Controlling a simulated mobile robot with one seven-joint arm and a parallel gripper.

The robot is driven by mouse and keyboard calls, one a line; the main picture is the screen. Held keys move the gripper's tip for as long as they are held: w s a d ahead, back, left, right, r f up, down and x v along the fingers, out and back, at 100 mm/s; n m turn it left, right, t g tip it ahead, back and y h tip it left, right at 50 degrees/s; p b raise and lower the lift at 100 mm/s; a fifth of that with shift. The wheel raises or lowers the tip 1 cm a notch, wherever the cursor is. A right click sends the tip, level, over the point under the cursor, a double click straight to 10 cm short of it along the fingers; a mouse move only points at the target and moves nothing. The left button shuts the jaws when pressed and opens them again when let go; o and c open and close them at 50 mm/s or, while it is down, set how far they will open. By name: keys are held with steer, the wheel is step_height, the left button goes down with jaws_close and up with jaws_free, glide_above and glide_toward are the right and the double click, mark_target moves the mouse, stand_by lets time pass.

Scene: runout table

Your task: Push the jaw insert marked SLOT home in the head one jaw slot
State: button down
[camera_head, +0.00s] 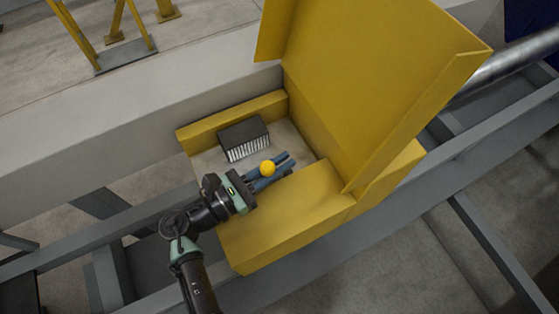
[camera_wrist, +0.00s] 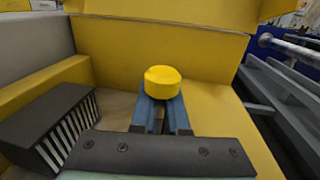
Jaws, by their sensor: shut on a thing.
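My gripper (camera_head: 286,162) reaches into a yellow open-topped housing from the lower left, with its two blue fingers close together. A yellow round-topped piece (camera_head: 268,168) sits at the fingers. In the wrist view the same yellow piece (camera_wrist: 161,82) shows as a short round cap at the finger ends, and my gripper (camera_wrist: 161,108) is shut on it. The cap hides whatever lies beneath and beyond it. A dark block with a pale striped face (camera_head: 244,138) lies in the housing, left of the fingers and apart from them. No SLOT marking is readable, and I cannot make out a jaw slot.
The yellow housing (camera_head: 290,232) has low walls and a tall raised panel (camera_head: 365,75) behind and to the right. Its pale floor (camera_head: 210,163) is bare beside the dark block. Grey rails (camera_head: 480,235) and a metal roller (camera_head: 515,58) lie to the right.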

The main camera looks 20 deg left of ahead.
steer(key=c, duration=0.8)
jaws_free()
steer(key=shift+c, duration=0.2)
steer(key=shift+f, duration=0.15)
steer(key=p+v, duration=0.1)
steer(key=v, duration=1)
steer(key=shift+s+a, duration=0.2)
steer(key=shift+s, duration=0.05)
steer(key=shift+s+a, duration=0.35)
steer(key=shift+s, duration=0.2)
